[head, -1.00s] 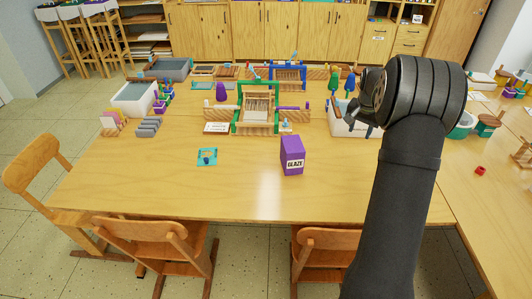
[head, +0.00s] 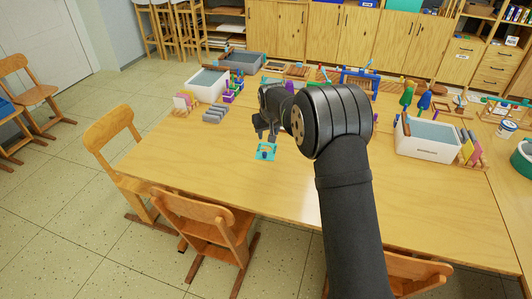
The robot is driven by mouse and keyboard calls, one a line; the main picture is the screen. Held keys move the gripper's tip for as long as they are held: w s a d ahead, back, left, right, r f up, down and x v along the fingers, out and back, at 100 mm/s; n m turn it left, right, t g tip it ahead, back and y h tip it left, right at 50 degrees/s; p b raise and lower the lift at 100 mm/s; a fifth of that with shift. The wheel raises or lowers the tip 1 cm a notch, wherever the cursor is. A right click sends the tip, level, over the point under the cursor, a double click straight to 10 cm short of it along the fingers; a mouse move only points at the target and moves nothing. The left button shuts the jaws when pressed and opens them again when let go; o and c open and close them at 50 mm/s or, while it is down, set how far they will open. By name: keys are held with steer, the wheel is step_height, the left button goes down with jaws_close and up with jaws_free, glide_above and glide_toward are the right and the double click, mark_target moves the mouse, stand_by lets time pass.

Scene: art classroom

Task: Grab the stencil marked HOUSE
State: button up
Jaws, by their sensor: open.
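A small flat teal piece (head: 265,153) with a dark shape in its middle lies on the table in the head view. It looks like a stencil, but I cannot read any marking on it. My gripper (head: 266,136) is open and points down just behind and above the teal piece in the picture. The gripper looks empty, and I cannot tell how high it is above the table. Another teal item (head: 270,80) lies farther back, too small to identify.
A white tub (head: 208,84) and grey blocks (head: 214,115) stand left of my gripper. Another white tub (head: 428,145) is at the right. Chairs (head: 205,225) line the front edge. The table's left front is clear. My arm hides the middle.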

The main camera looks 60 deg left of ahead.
glide_above(265, 153)
steer(key=d, duration=0.3)
steer(key=f, duration=1.1)
steer(key=shift+s+a+f, duration=0.1)
steer(key=shift+s, duration=0.2)
steer(key=shift+s+a+x, duration=0.1)
steer(key=shift+s+x, duration=0.05)
steer(key=shift+x, duration=1.1)
steer(key=shift+s+a+x, duration=0.1)
steer(key=shift+s+x, duration=0.1)
steer(key=shift+x, duration=1.05)
jaws_close()
